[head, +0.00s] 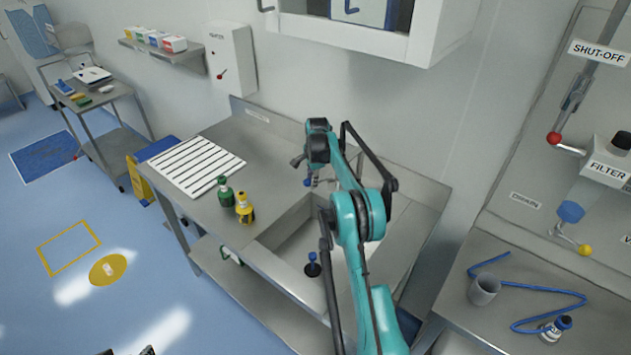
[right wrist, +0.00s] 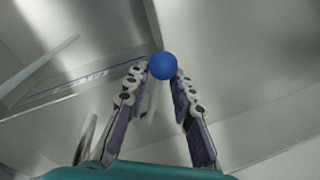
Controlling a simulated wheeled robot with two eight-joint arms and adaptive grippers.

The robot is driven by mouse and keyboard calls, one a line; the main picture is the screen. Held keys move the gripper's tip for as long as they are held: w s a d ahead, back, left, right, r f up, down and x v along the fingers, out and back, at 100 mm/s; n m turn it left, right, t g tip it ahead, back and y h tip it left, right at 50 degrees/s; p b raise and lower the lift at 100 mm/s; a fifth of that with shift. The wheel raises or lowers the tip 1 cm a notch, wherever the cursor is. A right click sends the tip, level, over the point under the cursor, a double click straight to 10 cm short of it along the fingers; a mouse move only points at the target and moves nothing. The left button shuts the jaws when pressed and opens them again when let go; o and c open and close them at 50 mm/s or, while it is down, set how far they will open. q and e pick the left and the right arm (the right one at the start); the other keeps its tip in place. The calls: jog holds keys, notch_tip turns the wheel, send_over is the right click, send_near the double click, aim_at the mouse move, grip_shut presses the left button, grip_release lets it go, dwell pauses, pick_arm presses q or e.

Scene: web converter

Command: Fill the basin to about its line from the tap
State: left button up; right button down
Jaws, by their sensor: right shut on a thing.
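The steel basin (head: 292,238) is set into the counter, and my right arm hides part of it. The tap (head: 328,182) stands at its back, partly hidden. My right gripper (head: 305,172) is over the back of the basin, by a blue knob (head: 308,183). In the right wrist view the blue knob (right wrist: 162,66) sits between the two fingertips, which are shut on it. A blue line with marks (right wrist: 80,88) runs along a steel wall there. I cannot make out any water. Dark tips at the bottom edge of the head view look like my left gripper (head: 130,352).
Green (head: 225,192) and yellow (head: 244,209) bottles and a white ribbed rack (head: 197,165) stand left. A grey cup (head: 484,289), blue hose (head: 548,293) and small bottle (head: 555,329) are on the right bench.

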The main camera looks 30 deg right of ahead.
jog(key=shift+w+m, duration=0.2)
jog(key=shift+m, duration=0.1)
jog(key=c, duration=1.6)
grip_release()
jog(key=r, duration=0.4)
jog(key=s+r, duration=0.1)
jog(key=r, duration=0.3)
jog(key=s+r, duration=0.1)
jog(key=r, duration=0.3)
jog(key=shift+s+a, duration=0.15)
jog(key=shift+a, duration=0.05)
jog(key=shift+f, duration=0.1)
